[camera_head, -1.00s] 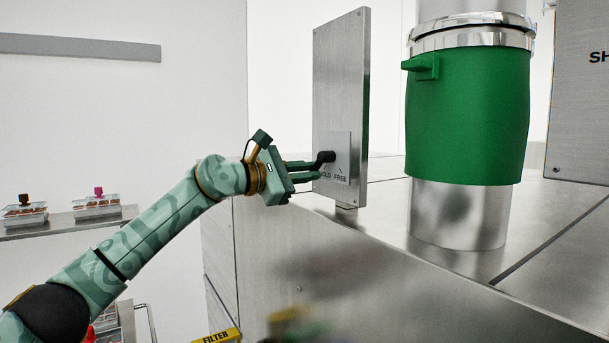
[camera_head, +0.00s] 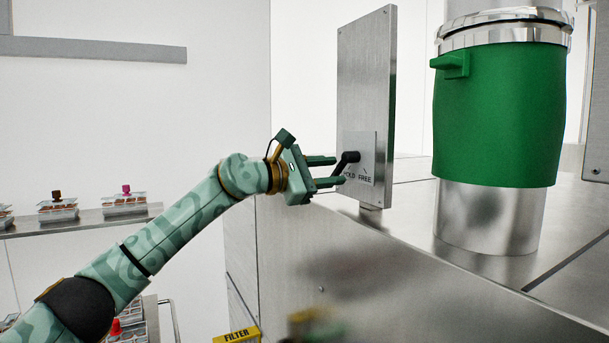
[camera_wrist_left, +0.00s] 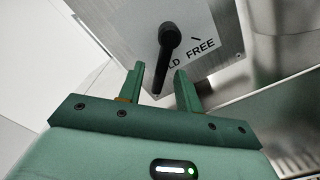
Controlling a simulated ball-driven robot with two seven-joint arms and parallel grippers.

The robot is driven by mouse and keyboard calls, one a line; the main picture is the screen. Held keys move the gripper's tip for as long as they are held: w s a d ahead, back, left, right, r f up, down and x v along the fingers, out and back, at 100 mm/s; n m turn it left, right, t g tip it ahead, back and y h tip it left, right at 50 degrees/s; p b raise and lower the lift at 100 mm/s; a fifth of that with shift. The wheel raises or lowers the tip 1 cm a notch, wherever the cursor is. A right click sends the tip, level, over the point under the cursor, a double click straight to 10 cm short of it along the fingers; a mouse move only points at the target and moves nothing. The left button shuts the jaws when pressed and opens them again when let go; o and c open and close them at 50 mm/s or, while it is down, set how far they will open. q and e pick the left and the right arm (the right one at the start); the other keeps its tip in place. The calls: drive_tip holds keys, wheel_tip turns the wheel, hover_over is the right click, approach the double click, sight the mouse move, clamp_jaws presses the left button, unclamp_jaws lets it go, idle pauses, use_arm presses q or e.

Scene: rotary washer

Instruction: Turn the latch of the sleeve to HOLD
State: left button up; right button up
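The latch is a black lever (camera_head: 348,160) on a label plate marked HOLD and FREE (camera_head: 366,150), fixed to an upright metal panel (camera_head: 364,60). Its arm slants down-left from the round pivot, towards the HOLD side. The sleeve (camera_head: 495,120) is green with a small tab, around a metal column. My right gripper is not in view.
The metal counter (camera_head: 410,215) lies below the panel and column. A shelf (camera_head: 85,222) with small boxes is at the left. A yellow FILTER label (camera_head: 237,335) is at the bottom.

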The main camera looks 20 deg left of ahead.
use_arm(q)
drive_tip(key=b+v, duration=0.4)
drive_tip(key=v, duration=1.1)
drive_tip(key=shift+s+a, duration=0.2)
drive_tip(key=shift+a, duration=0.1)
